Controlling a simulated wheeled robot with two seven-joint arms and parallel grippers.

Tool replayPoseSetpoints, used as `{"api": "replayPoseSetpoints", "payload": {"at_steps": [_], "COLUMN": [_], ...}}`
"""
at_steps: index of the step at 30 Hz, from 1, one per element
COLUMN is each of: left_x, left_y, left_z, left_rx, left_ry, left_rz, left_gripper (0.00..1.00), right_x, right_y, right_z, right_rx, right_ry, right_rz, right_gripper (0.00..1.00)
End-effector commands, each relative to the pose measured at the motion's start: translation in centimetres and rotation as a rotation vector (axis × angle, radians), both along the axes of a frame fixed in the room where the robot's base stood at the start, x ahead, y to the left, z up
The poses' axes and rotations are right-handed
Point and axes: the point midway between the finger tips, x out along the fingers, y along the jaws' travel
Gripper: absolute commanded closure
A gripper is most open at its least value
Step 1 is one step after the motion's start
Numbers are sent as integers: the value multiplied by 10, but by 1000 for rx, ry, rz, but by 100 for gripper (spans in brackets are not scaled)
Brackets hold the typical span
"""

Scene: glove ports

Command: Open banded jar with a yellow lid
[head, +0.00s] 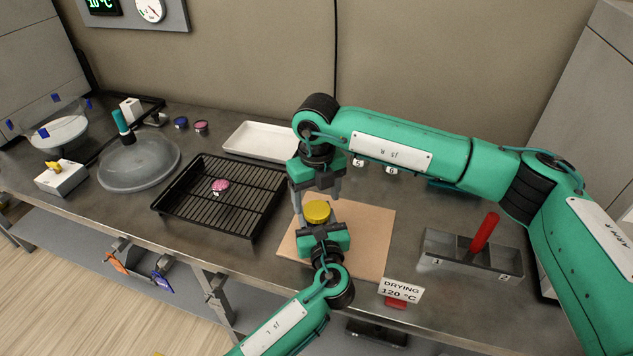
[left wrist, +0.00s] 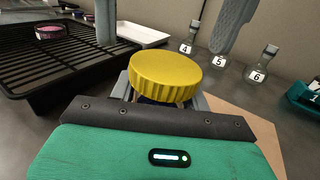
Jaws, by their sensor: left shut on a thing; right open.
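The yellow lid (head: 317,211) is on top of the jar, which stands over the tan board (head: 372,225). In the left wrist view the ribbed yellow lid (left wrist: 165,74) fills the middle and hides most of the jar body; the bands cannot be made out. My left gripper (head: 321,226) is shut on the jar below the lid, from the front. My right gripper (head: 316,196) is open and points down just above the lid. Its fingers stand on either side of the lid, apart from each other; whether they touch it I cannot tell.
A black rack (head: 225,196) with a pink-lidded dish (head: 220,186) lies left, a white tray (head: 262,141) behind. Numbered flasks (left wrist: 218,60) stand behind the board. A grey holder with a red handle (head: 484,232) is right; a drying sign (head: 401,290) stands at the front.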

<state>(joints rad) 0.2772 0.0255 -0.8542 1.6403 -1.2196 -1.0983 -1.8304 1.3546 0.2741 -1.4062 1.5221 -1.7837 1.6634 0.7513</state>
Motion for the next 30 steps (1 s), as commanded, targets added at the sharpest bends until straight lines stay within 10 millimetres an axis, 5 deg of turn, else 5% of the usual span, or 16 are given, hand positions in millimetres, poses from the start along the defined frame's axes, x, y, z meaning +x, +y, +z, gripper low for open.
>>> {"api": "replayPoseSetpoints", "payload": {"at_steps": [6, 16, 24, 30], "left_x": [0, 0, 0, 0], "left_y": [0, 0, 0, 0], "left_z": [0, 0, 0, 0], "left_rx": [0, 0, 0, 0], "left_ry": [0, -1, -1, -1], "left_rz": [0, 0, 0, 0], "left_gripper": [100, 100, 100, 100], "right_x": [0, 0, 0, 0], "right_y": [0, 0, 0, 0], "right_z": [-23, -28, -27, -27], "right_rx": [1, 0, 0, 1], "right_ry": [0, -1, -1, -1], "right_rz": [0, 1, 1, 59], "right_gripper": [29, 29, 74, 74]}}
